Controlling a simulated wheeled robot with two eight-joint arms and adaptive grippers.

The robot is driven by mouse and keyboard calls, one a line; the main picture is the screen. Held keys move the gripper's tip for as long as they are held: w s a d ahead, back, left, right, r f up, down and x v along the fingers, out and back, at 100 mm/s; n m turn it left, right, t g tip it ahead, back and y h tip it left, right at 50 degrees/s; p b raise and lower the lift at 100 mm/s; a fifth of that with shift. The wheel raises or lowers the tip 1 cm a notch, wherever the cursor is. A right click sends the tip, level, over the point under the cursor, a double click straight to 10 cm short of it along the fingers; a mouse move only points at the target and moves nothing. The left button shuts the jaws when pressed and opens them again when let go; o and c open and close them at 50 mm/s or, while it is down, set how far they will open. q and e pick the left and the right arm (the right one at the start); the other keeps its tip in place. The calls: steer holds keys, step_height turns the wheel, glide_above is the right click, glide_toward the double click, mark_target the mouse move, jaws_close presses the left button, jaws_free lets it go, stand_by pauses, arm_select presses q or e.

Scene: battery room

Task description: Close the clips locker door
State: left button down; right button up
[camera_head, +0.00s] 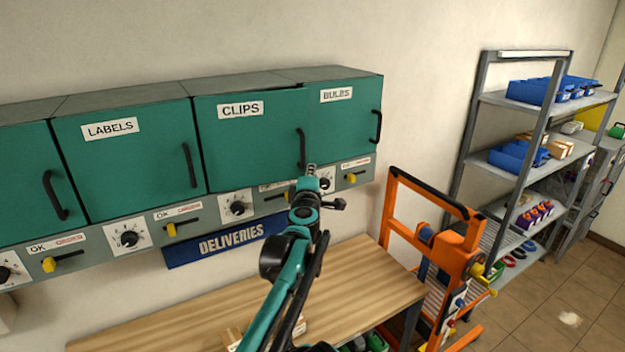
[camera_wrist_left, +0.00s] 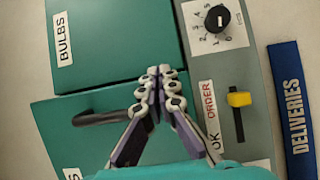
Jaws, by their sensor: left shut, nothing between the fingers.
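The green CLIPS locker door (camera_head: 245,145) is in the middle of the locker row in the head view. It stands slightly ajar, with a thin dark gap at its top right corner. Its black handle (camera_head: 301,147) is near its right edge. My left gripper (camera_head: 311,169) is shut and empty at the door's lower right corner, below the handle. In the left wrist view the shut fingertips (camera_wrist_left: 160,72) are close to the edge between the CLIPS door (camera_wrist_left: 62,135) and the BULBS door (camera_wrist_left: 110,40). I cannot tell whether they touch. My right gripper is out of view.
The LABELS door (camera_head: 125,160) and BULBS door (camera_head: 345,120) look shut. Dials and yellow levers line the panel below. A wooden bench (camera_head: 360,285) stands beneath, with an orange trolley (camera_head: 400,205) at its right and a grey shelf rack (camera_head: 478,110) beyond.

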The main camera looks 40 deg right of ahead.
arm_select(q)
steer(key=shift+w+d+n+t+y, duration=0.25)
steer(key=shift+w+y, duration=0.1)
steer(key=shift+w, duration=0.25)
steer(key=shift+w+d+n+t+y, duration=0.15)
steer(key=shift+w+n+t+y, duration=0.15)
steer(key=shift+w, duration=0.25)
steer(key=shift+a+f, duration=0.1)
